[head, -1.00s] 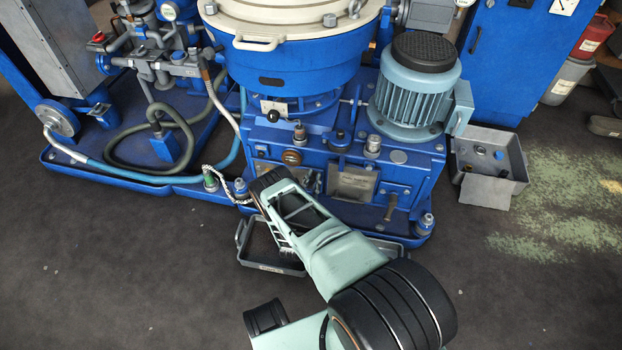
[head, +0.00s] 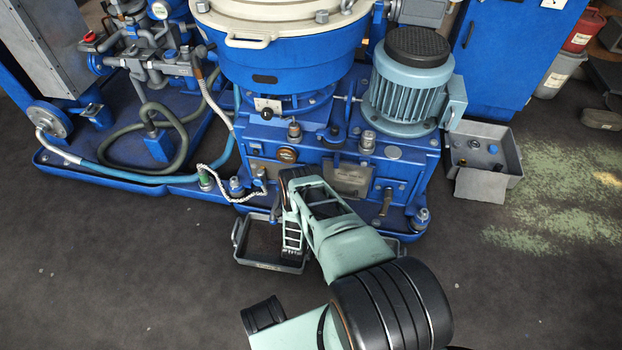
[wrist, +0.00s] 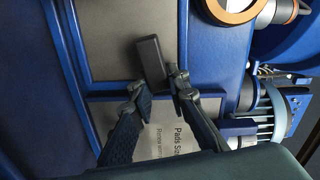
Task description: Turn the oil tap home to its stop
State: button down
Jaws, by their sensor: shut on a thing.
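The oil tap shows in the wrist view as a dark grey bar-shaped handle (wrist: 150,58) in front of a plain grey plate. It lies slightly tilted from the picture's vertical. My gripper (wrist: 159,80) has its two fingertips at the lower end of this handle, one on each side, shut on it. In the head view my gripper (head: 294,178) is against the low front of the blue separator base (head: 410,172), left of a grey label plate (head: 350,180). There the tap is hidden behind my gripper.
In the wrist view a printed label plate (wrist: 165,118) lies beside the fingers and a copper-coloured ring (wrist: 233,8) is at the top right. In the head view a grey tray (head: 250,258) is on the floor below my arm. An open grey box (head: 497,150) stands right of the skid.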

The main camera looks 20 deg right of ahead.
jog(key=shift+d+f+m, duration=0.1)
jog(key=shift+f+m, duration=0.1)
jog(key=shift+m, duration=1)
jog(key=shift+w, duration=0.1)
jog(key=c, duration=1.8)
grip_release()
jog(key=shift+c, duration=0.2)
notch_tip(320, 180, up, 10)
